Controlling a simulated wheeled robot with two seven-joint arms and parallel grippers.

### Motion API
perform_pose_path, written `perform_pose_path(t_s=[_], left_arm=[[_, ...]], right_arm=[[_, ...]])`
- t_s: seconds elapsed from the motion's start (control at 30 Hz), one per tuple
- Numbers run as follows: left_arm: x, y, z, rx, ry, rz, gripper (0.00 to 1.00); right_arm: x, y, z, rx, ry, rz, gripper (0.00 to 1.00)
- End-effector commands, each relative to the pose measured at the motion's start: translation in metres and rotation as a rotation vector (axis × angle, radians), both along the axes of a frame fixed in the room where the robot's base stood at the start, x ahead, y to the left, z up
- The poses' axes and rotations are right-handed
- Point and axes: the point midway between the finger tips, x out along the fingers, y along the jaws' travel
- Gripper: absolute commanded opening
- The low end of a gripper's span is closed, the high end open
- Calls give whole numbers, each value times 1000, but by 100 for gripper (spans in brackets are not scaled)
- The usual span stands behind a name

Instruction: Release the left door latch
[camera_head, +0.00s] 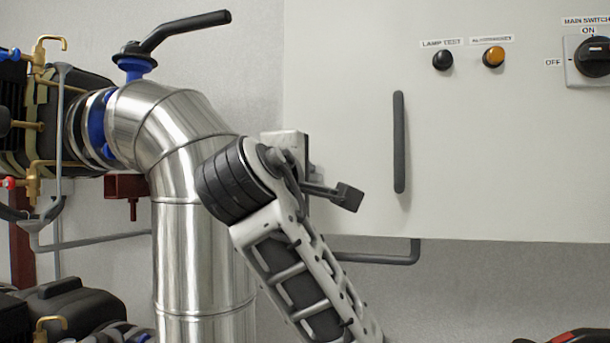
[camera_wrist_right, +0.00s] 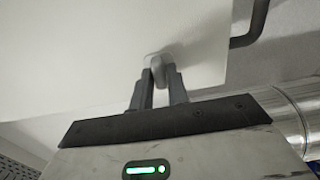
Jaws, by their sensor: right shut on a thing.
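The left door latch (camera_wrist_right: 157,66) is a small light-grey rounded knob on the white cabinet door (camera_head: 480,140), near the cabinet's lower left corner. In the right wrist view, both dark fingers of my right gripper (camera_wrist_right: 159,85) are shut on it, one on each side. In the head view, my right arm rises from the bottom and its wrist is at the cabinet's left edge. There the arm hides the fingertips and most of the latch area. The door looks closed. My left gripper is not in view.
A dark vertical handle (camera_head: 399,142) is on the door to the right. A shiny pipe (camera_head: 190,230) with a black-handled valve (camera_head: 170,35) stands left of my arm. A grey pipe (camera_head: 385,258) runs below the cabinet. A main switch (camera_head: 592,57) is at upper right.

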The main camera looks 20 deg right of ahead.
Motion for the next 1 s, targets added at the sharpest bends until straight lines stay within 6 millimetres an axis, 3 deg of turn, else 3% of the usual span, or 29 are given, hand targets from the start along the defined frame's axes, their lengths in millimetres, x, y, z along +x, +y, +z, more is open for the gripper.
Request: perform_pose_path(t_s=[0.47, 0.5, 0.53, 0.87, 1.0], left_arm=[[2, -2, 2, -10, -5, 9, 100], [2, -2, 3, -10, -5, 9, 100], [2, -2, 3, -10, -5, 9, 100], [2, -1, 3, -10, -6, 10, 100], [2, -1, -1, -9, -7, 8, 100]], right_arm=[[0, 1, 0, -11, 6, 2, 0], [0, 1, 0, -11, 6, 2, 25], [0, 1, 0, -11, 6, 2, 33], [-1, 1, 0, -9, 6, 1, 34], [-12, 10, -1, -10, 3, 4, 34]])
